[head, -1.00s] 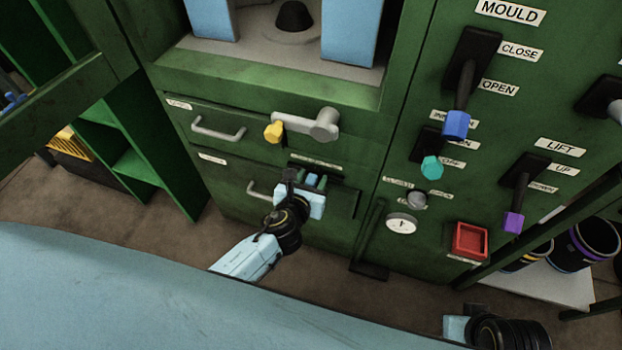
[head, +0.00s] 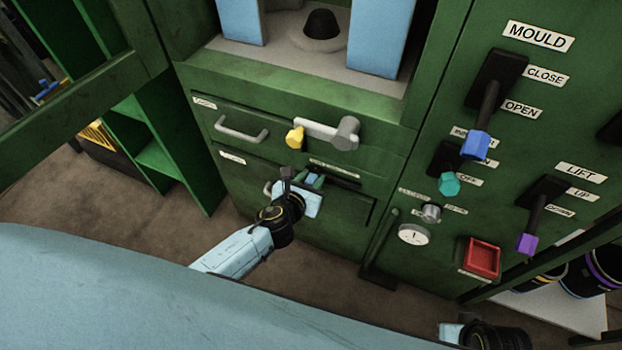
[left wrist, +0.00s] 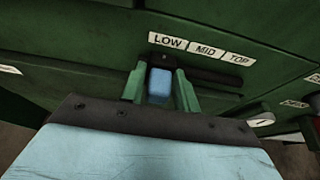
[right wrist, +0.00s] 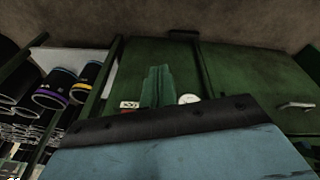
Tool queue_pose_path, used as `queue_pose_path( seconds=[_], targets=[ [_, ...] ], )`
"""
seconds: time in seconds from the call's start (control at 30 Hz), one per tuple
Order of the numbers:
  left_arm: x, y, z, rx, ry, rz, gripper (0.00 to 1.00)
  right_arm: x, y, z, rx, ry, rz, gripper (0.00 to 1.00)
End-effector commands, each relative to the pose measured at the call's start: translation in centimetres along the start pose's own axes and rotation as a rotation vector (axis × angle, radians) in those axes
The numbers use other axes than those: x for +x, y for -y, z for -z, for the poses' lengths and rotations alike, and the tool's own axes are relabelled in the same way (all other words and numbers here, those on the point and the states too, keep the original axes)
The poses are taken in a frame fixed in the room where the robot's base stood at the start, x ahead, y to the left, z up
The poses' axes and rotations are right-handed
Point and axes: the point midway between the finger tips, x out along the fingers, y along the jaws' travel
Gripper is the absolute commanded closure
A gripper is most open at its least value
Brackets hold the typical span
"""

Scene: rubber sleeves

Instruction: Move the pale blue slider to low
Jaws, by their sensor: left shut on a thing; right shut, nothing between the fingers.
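The pale blue slider (left wrist: 160,83) sits at the left end of its dark horizontal slot, below the LOW label (left wrist: 167,41). My left gripper (left wrist: 160,90) is shut on it, one green finger on each side. In the head view the left gripper (head: 313,181) is at the lower drawer front, and its body hides much of the slider. The MID label (left wrist: 205,51) and TOP label (left wrist: 239,59) are to the right, above the empty slot. My right gripper (right wrist: 156,86) is shut and empty, away from the slider.
A yellow-knobbed lever (head: 296,138) is above the slot. Drawer handles (head: 241,128) are to the left. Black rolls (head: 590,270) stand at far right.

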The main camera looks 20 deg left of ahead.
Motion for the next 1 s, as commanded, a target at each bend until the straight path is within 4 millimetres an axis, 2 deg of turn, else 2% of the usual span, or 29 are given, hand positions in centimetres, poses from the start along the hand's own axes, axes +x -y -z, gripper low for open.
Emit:
queue_pose_path(
  seconds=[0.03,0.17,0.2,0.3,0.73,0.87,1.0],
  targets=[
    [0.1,-0.6,0.0,0.002,0.000,-0.012,1.00,0.0,0.0,0.0,0.000,-0.001,0.000,1.00],
    [0.1,-0.8,0.0,0.002,0.000,-0.016,1.00,0.0,0.0,0.0,0.000,-0.001,0.000,1.00],
    [0.1,-0.8,0.0,0.002,0.000,-0.017,0.64,0.0,0.0,0.0,0.000,-0.001,0.000,1.00],
    [0.1,-0.8,0.0,0.002,0.000,-0.016,0.55,0.0,0.0,0.0,0.000,-0.001,0.000,1.00],
    [-0.6,-0.4,0.0,0.001,-0.002,-0.010,0.55,-0.2,0.0,0.1,-0.001,-0.005,0.001,1.00],
    [-2.1,-0.4,-0.1,0.002,-0.002,-0.010,0.55,1.6,-0.7,-0.8,-0.003,0.014,-0.011,1.00],
    [-4.5,-0.4,-0.1,0.002,-0.003,-0.009,0.55,3.3,-1.6,-2.1,-0.007,0.031,-0.023,1.00]
  ],
)
